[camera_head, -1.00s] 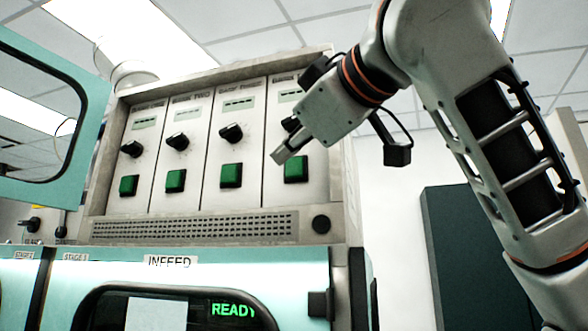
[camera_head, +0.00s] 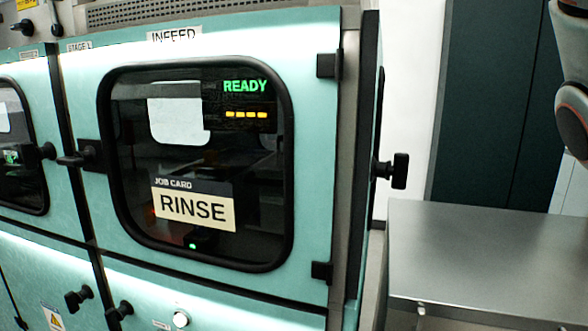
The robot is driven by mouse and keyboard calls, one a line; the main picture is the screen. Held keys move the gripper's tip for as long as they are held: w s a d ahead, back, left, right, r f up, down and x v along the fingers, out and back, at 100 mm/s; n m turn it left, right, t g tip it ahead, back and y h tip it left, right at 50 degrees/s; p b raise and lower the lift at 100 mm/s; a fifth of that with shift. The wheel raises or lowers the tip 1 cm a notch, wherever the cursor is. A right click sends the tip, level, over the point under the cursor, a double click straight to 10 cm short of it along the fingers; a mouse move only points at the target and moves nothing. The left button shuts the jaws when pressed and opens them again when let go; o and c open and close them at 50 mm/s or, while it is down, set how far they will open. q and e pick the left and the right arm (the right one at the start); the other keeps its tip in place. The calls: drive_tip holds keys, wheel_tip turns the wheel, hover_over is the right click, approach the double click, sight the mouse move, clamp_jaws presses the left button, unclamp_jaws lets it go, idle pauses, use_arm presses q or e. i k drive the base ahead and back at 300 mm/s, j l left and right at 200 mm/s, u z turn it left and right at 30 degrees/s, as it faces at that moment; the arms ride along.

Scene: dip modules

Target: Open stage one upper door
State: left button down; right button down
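The stage one upper door (camera_head: 230,290) is a teal panel with a dark rounded window, and it looks shut. A "STAGE 1" label and an "INFEED" label (camera_head: 174,36) sit above the window. A black handle (camera_head: 85,156) is at its left edge, and black hinges (camera_head: 328,65) are on its right edge. Through the window I see a green "READY" display and a "RINSE" job card (camera_head: 194,208). Neither of my grippers is in view. Only part of my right arm shows at the right edge.
A neighbouring teal door with a dark window (camera_head: 20,150) stands to the left. Lower panels carry black knobs (camera_head: 78,298). A black handle (camera_head: 393,171) sticks out on the cabinet's right side. A bare metal table (camera_head: 490,250) stands at the right.

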sight(224, 123)
drive_tip(key=k+l, duration=0.65)
drive_tip(key=k, duration=0.2)
